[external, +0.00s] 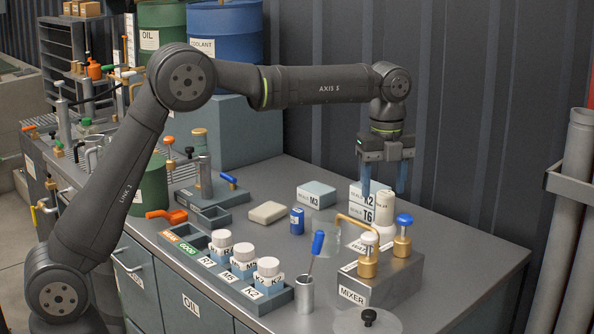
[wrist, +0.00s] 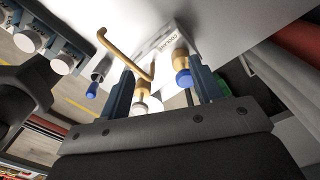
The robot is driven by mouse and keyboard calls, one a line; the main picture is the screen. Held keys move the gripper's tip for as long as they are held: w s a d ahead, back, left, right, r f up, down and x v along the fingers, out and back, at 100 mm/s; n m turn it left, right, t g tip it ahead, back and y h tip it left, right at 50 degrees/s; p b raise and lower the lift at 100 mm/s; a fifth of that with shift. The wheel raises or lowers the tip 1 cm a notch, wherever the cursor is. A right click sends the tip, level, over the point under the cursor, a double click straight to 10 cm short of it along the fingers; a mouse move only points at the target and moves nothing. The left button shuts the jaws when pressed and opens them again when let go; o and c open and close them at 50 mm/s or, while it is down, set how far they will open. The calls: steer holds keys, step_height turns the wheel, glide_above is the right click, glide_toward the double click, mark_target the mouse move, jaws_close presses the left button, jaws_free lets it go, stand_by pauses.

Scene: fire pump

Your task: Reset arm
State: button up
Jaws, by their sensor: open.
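In the wrist view the fingers (wrist: 163,90) are also apart. There the mixer block (wrist: 165,38), its bent brass pipe (wrist: 122,55) and its blue-topped valve (wrist: 183,72) show beyond and between them.
The mixer (external: 375,283) stands at the bench's front right. A metal cup (external: 304,294) holds a blue-handled tool. A tray (external: 190,248) with white-capped jars lies left of it. An M3 box (external: 316,194), a blue can (external: 297,221) and a beige block (external: 268,212) stand mid-bench. A corrugated wall (external: 480,100) rises behind.

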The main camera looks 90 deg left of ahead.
steer(key=s+a+f, duration=0.3)
steer(key=s+f, duration=0.1)
steer(key=s, duration=0.6)
steer(key=s+a+f, duration=0.4)
steer(key=s, duration=0.6)
steer(key=s+a+f, duration=0.3)
steer(key=s+a, duration=0.1)
steer(key=s, duration=0.6)
steer(key=shift+s+a+f, duration=0.15)
steer(key=shift+f, duration=0.25)
